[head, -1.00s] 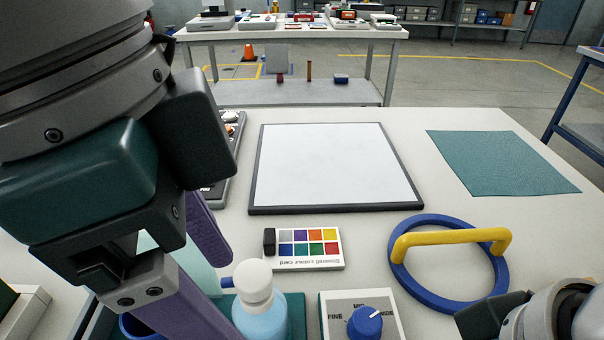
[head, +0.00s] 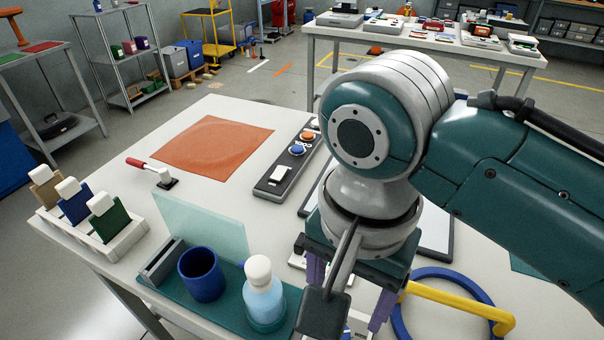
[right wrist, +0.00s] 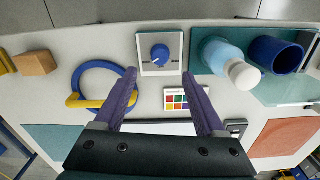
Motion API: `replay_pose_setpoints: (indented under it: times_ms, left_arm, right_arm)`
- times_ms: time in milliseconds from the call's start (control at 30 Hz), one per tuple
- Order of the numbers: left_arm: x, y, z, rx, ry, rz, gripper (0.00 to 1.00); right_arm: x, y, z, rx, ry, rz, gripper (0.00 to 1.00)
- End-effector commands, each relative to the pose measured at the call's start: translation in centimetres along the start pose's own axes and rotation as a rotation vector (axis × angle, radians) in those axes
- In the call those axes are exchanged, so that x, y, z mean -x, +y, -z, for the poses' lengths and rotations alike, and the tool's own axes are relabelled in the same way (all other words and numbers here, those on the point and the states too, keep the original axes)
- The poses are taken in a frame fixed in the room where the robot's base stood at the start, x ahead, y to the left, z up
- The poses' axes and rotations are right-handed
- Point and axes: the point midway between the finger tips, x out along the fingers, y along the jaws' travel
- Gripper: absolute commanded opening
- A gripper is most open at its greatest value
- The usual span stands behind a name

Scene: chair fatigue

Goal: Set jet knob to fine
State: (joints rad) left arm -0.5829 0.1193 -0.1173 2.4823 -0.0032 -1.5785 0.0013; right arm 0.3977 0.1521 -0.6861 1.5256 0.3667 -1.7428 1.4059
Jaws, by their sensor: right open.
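The blue jet knob (right wrist: 160,53) sits on its white square panel (right wrist: 148,69) in the right wrist view. In the head view my right arm hides the knob, and only bits of the panel (head: 358,323) show. My right gripper (right wrist: 160,76) is open, with its purple fingers pointing toward the panel and spread to either side of the knob's line. The knob lies just past the fingertips in the picture; I see no contact. The right gripper (head: 346,304) also shows in the head view, above the panel. The knob's present setting is too small to read. My left gripper is out of view.
A blue ring with a yellow handle (head: 460,302) lies right of the panel. A pale blue bottle (head: 264,298) and a blue cup (head: 201,274) stand on a teal tray to the left. A colour card (right wrist: 175,102) lies close by. An orange mat (head: 213,146) lies farther back.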

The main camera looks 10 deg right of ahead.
Motion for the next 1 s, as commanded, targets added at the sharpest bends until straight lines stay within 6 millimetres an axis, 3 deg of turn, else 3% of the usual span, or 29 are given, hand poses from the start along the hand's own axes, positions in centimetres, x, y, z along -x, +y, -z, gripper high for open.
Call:
replay_pose_setpoints:
  times_ms: [200,400,800,1000]
  left_arm:
    - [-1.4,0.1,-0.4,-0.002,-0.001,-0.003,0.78]
    - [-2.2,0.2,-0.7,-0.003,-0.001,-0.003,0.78]
    - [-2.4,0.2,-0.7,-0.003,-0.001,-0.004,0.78]
    - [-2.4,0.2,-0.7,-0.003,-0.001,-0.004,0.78]
  right_arm:
    - [-4.7,0.1,0.0,0.001,0.000,-0.003,0.72]
    - [-7.5,0.1,0.0,0.001,0.000,-0.001,0.72]
    - [-8.4,0.0,0.0,0.003,0.001,0.002,0.72]
    - [-8.4,0.0,0.0,0.003,0.001,0.001,0.51]
